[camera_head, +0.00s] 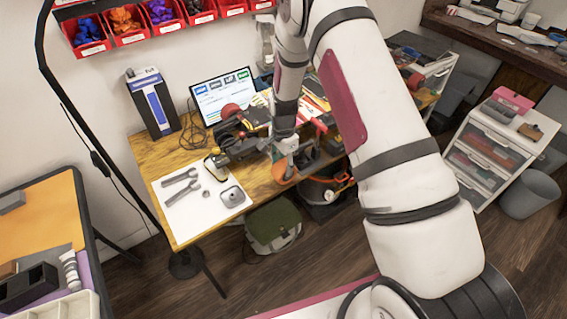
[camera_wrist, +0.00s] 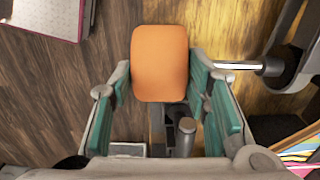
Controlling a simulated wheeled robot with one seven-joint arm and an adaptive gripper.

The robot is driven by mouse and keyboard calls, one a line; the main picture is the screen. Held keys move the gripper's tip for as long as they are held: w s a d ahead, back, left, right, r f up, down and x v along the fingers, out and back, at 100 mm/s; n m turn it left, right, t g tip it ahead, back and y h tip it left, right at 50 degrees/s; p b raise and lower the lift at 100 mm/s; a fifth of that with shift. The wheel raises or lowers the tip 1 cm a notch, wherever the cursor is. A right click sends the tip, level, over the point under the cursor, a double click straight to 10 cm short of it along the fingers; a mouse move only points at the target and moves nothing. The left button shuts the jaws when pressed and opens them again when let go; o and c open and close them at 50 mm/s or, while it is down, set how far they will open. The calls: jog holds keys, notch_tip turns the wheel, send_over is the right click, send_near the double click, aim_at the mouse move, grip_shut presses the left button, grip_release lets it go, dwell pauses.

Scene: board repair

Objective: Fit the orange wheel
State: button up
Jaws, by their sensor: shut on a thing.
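The orange wheel (camera_wrist: 160,62) is between the green-padded fingers of my gripper (camera_wrist: 160,78) in the wrist view. The gripper is shut on it. A bare metal axle (camera_wrist: 238,65) points at the wheel from the right, out of a dark rounded mount (camera_wrist: 287,68). The axle's tip is by the right finger; I cannot tell whether it touches anything. In the head view, my gripper (camera_head: 287,150) is at the bench's front edge with the wheel (camera_head: 285,173) below it. The arm hides part of the work there.
The wooden bench (camera_head: 167,153) carries a white mat (camera_head: 180,213) with wrenches and a grey square part, and a monitor (camera_head: 222,92) behind. A green-topped stool (camera_head: 272,222) stands under the front edge. A drawer unit (camera_head: 487,150) stands at the right.

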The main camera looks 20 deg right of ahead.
aim_at(269, 155)
jog(key=shift+w, duration=0.1)
dwell(0.5)
jog(key=shift+w+a+b, duration=0.3)
jog(key=shift+w+b, duration=0.4)
jog(key=shift+w, duration=0.1)
jog(key=shift+w+a+b, duration=0.25)
jog(key=shift+w+b, duration=0.4)
jog(key=shift+w, duration=0.1)
jog(key=shift+w, duration=0.1)
dwell(0.7)
jog(key=shift+w+a+b, duration=0.25)
jog(key=shift+w+b, duration=0.45)
jog(key=shift+w+a+b, duration=0.2)
jog(key=shift+w+b, duration=0.45)
jog(key=shift+b, duration=0.05)
dwell(0.7)
jog(key=shift+w+a+b, duration=0.3)
jog(key=shift+w+b, duration=0.55)
jog(key=shift+w, duration=0.1)
dwell(1.2)
